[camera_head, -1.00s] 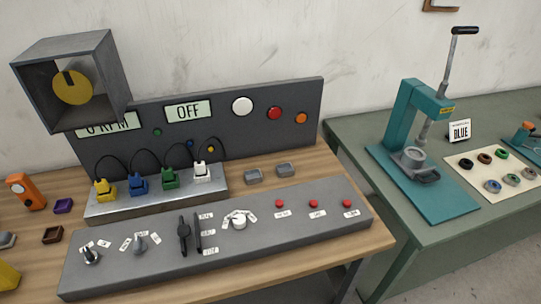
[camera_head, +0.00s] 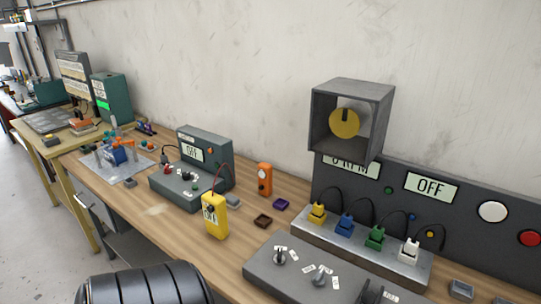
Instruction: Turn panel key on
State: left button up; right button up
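The grey sloped control panel (camera_head: 262,270) stands at the bottom right of the head view, cut off by the lower edge. A small metal key-like switch (camera_head: 280,257) sits at its left end among white labels. A second metal knob or lever (camera_head: 320,276) is just right of it. I cannot tell for certain which one is the panel key. The dark upright panel behind has a display reading OFF (camera_head: 431,187). Neither of my grippers is in view.
A metal box with a yellow dial (camera_head: 344,122) rises above the panel. Coloured plugs (camera_head: 346,224) stand in a strip behind the controls. A yellow meter (camera_head: 214,215), an orange device (camera_head: 264,180) and a grey unit reading OFF (camera_head: 193,152) stand left on the wooden bench.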

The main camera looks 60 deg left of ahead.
aim_at(279, 259)
jog(key=u, duration=1.55)
